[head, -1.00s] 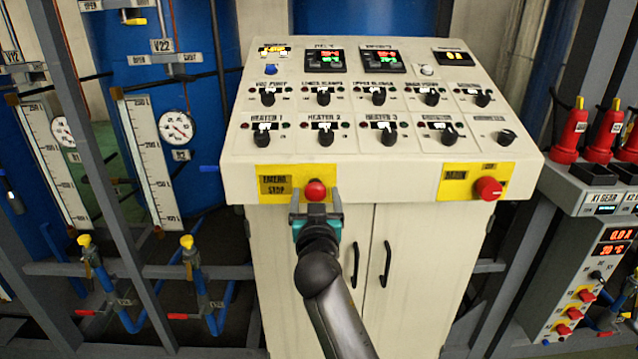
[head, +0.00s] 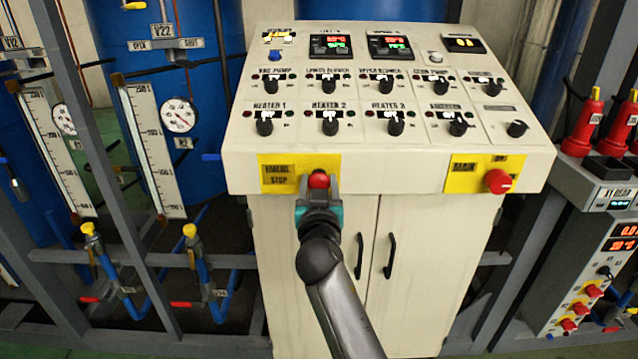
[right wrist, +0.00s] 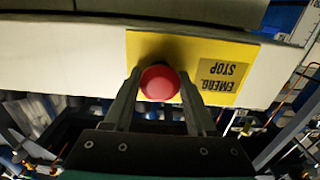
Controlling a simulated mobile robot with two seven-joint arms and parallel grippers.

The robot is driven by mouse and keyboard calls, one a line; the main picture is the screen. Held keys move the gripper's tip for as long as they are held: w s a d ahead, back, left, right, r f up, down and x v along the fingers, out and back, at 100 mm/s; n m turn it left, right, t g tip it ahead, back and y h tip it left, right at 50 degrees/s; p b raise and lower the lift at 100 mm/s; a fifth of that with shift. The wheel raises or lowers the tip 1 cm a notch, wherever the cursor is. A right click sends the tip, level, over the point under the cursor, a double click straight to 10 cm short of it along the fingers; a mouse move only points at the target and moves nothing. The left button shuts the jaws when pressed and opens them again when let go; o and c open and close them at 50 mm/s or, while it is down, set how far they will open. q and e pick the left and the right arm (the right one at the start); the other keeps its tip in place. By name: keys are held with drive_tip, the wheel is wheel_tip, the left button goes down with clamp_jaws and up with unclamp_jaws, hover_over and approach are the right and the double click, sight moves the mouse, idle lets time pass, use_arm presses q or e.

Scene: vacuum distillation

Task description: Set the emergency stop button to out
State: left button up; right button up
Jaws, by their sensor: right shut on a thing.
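The emergency stop button (head: 318,180) is a red round knob on a yellow plate (head: 280,176) marked EMERG STOP, on the front lip of the control console. My right gripper (head: 318,186) is at the button, its fingers closed around the knob from the front. In the right wrist view the red button (right wrist: 159,83) sits between the two dark fingers of my right gripper (right wrist: 159,90), one on each side. The gripper hides the lower part of the knob in the head view. My left gripper is not in view.
A second red knob (head: 498,181) is on the right of the console lip, on its own yellow plate. Switches and displays cover the sloped console top (head: 375,150). Cabinet doors with black handles (head: 389,256) lie below. Blue tanks and grey frame bars stand at the left.

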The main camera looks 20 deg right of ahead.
clamp_jaws()
idle(0.3)
drive_tip(key=shift+s+a+f, duration=0.15)
drive_tip(key=shift+s, duration=0.35)
drive_tip(key=shift+s+a, duration=0.15)
drive_tip(key=shift+s, duration=0.2)
drive_tip(key=o, duration=0.8)
unclamp_jaws()
drive_tip(key=shift+c, duration=0.2)
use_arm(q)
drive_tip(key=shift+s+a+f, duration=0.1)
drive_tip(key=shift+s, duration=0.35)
use_arm(e)
drive_tip(key=shift+o, duration=0.3)
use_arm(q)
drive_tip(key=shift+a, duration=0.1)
use_arm(e)
drive_tip(key=shift+s, duration=0.1)
